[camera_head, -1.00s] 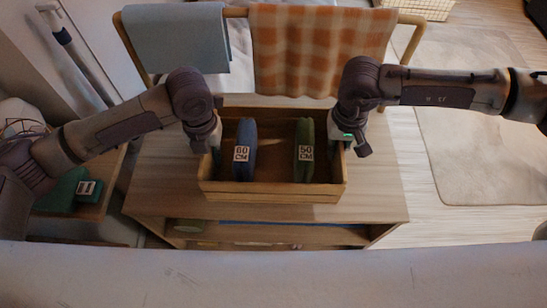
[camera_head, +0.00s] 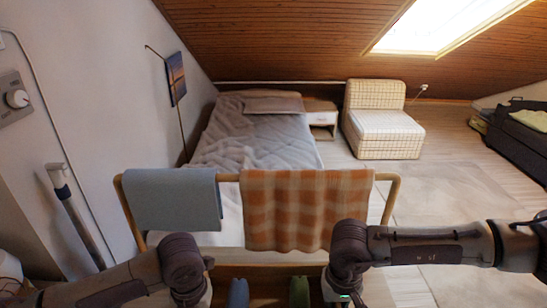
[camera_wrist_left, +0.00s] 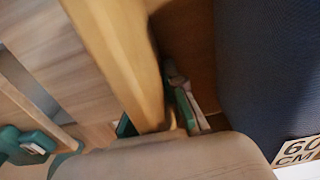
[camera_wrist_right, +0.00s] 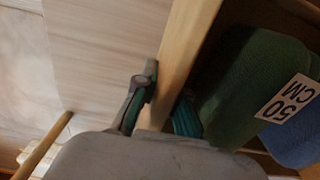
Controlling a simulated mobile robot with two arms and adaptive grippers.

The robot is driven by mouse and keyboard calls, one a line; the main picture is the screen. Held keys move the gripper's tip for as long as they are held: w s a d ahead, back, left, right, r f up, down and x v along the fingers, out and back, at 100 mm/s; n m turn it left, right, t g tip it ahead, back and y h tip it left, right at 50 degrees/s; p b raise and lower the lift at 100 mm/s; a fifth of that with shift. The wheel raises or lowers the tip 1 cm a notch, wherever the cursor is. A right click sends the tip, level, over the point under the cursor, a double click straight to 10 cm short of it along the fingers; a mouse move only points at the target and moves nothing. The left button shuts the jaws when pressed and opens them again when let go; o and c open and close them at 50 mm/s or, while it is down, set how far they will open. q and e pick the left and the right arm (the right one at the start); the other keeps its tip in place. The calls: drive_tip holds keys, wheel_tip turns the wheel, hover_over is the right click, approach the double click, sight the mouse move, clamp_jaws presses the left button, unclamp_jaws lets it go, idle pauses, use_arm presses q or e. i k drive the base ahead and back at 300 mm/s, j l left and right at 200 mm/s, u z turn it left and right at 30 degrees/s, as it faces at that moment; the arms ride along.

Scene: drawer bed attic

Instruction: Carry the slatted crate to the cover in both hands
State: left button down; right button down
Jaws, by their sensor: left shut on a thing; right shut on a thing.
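The slatted wooden crate (camera_head: 268,272) shows only in part at the bottom edge of the head view. Its wall fills the middle of the left wrist view (camera_wrist_left: 118,45) and of the right wrist view (camera_wrist_right: 180,50). My left gripper (camera_wrist_left: 158,116) is shut on one side wall, one finger inside. My right gripper (camera_wrist_right: 160,108) is shut on the opposite wall. A blue item (camera_wrist_left: 268,60) marked 60 CM and a green item (camera_wrist_right: 240,85) marked 50 CM stand inside the crate. A grey quilted cover (camera_head: 255,135) lies on the bed beyond.
A wooden rail (camera_head: 230,177) with a blue-grey cloth (camera_head: 172,200) and an orange checked cloth (camera_head: 305,210) stands between the crate and bed. A checked armchair (camera_head: 382,125) and a small nightstand (camera_head: 321,118) are farther back. Open floor lies at the right.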

sight(293, 142)
drive_tip(key=k+l+z, duration=0.1)
drive_tip(key=z, duration=0.25)
drive_tip(key=k+l+z, duration=0.1)
drive_tip(key=l+z, duration=0.45)
drive_tip(key=z, duration=0.15)
drive_tip(key=l+z, duration=0.2)
drive_tip(key=z, duration=0.3)
drive_tip(key=l+z, duration=0.25)
drive_tip(key=z, duration=0.25)
drive_tip(key=l+z, duration=0.2)
drive_tip(key=z, duration=0.3)
drive_tip(key=i+l+z, duration=0.2)
drive_tip(key=i+z, duration=0.2)
drive_tip(key=i+u, duration=0.75)
drive_tip(key=i+l+u, duration=0.1)
drive_tip(key=i+u, duration=0.3)
drive_tip(key=i+j+u, duration=0.2)
drive_tip(key=i+u, duration=1.15)
drive_tip(key=i+j+u, duration=0.1)
drive_tip(key=i+u, duration=0.15)
drive_tip(key=i, duration=2.3)
drive_tip(key=i+u, duration=0.4)
drive_tip(key=i, duration=0.2)
drive_tip(key=i+l+u, duration=0.4)
drive_tip(key=i, duration=0.15)
drive_tip(key=j, duration=0.1)
